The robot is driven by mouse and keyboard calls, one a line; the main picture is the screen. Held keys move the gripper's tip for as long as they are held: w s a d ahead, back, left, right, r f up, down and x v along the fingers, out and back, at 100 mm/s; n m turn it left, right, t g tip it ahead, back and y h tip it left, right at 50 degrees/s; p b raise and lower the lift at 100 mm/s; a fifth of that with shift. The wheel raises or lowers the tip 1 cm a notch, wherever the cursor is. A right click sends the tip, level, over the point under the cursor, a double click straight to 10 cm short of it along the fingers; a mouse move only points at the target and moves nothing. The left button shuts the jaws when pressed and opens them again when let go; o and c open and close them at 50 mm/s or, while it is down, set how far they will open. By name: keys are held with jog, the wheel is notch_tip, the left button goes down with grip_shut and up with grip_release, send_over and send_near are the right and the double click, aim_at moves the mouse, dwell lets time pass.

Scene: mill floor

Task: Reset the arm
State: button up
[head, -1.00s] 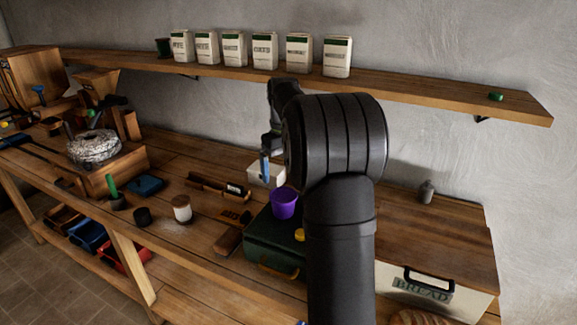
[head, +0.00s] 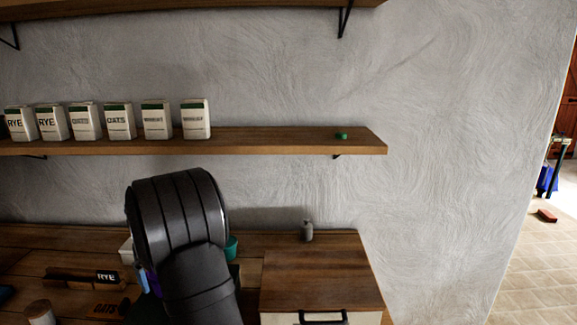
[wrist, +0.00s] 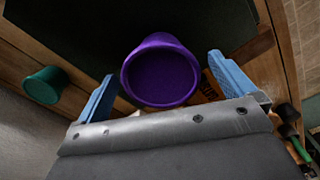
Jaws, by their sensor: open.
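My gripper (wrist: 161,66) is open, with its two blue fingers apart and nothing held between them. In the wrist view, a purple cup (wrist: 160,75) shows its open mouth in the space between the fingers. I cannot tell how far it is from them. In the head view, my arm hides most of the gripper. One blue finger (head: 142,281) shows at the arm's left, beside a sliver of the purple cup (head: 153,286). A teal cup (wrist: 43,85) is at the left of the wrist view and peeks out right of my arm in the head view (head: 231,247).
A shelf (head: 290,140) runs above the bench, holding several labelled flour bags (head: 118,121) and a small green item (head: 341,136). A RYE-labelled block (head: 107,277) lies left of my arm. The wall at right is bare.

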jog(key=shift+r, duration=0.55)
notch_tip(320, 180, down, 3)
jog(key=shift+f, duration=0.2)
jog(key=shift+r, duration=0.25)
notch_tip(320, 180, up, 12)
notch_tip(320, 180, down, 13)
jog(key=shift+r, duration=0.1)
notch_tip(320, 180, up, 4)
jog(key=shift+r, duration=0.25)
jog(key=d+r, duration=0.7)
jog(key=d, duration=0.5)
jog(key=s+a+f, duration=0.2)
jog(key=a+f, duration=0.1)
jog(key=a, duration=0.4)
jog(key=s+a+f+n, duration=0.1)
jog(key=s+a+f, duration=0.1)
jog(key=a, duration=0.6)
jog(key=shift+s+f, duration=0.2)
jog(key=shift+f, duration=0.4)
